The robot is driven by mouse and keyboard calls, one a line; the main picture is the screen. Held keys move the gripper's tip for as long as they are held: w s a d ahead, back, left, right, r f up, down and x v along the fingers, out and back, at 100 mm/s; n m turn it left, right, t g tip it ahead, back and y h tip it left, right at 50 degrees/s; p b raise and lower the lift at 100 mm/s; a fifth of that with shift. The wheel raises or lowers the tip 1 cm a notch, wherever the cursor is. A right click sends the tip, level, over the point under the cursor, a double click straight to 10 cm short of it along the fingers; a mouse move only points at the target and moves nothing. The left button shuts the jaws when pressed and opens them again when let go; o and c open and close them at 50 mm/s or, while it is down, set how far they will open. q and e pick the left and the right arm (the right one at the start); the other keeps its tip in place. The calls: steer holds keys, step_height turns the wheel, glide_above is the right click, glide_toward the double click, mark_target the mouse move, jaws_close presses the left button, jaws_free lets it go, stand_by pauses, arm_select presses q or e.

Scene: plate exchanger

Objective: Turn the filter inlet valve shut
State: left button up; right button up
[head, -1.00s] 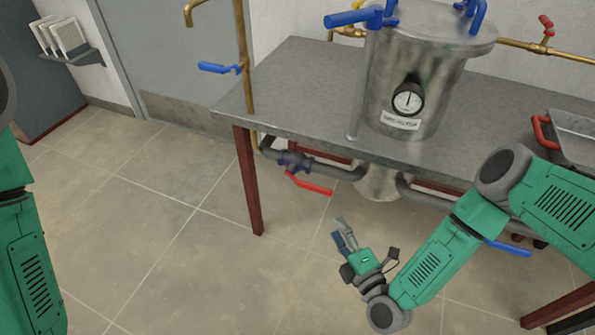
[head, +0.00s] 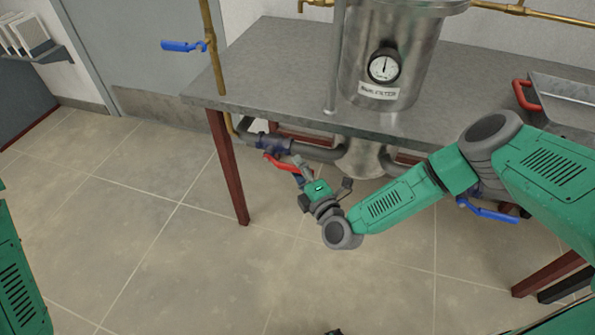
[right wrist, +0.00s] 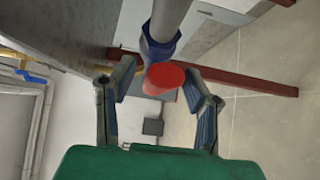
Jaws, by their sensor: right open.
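A valve with a red lever handle (head: 284,165) and a blue body (head: 272,142) sits on the grey pipe under the left part of the table. I see no readable label on it. My right gripper (head: 297,171) is at the red lever's free end. In the right wrist view, my right gripper (right wrist: 160,76) is open, with the red lever's rounded end (right wrist: 165,79) between its fingers and a gap on both sides. The valve's blue body (right wrist: 158,50) shows just beyond.
The steel filter vessel (head: 390,45) with a gauge stands on the metal table (head: 275,75). A blue lever (head: 183,46) is on the left brass pipe, another (head: 488,211) under the table at right. A red table leg (head: 230,170) stands left of the valve. The floor in front is clear.

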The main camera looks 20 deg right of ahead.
steer(key=shift+d, duration=0.1)
steer(key=shift+a, duration=0.35)
jaws_close()
steer(key=shift+f, duration=0.1)
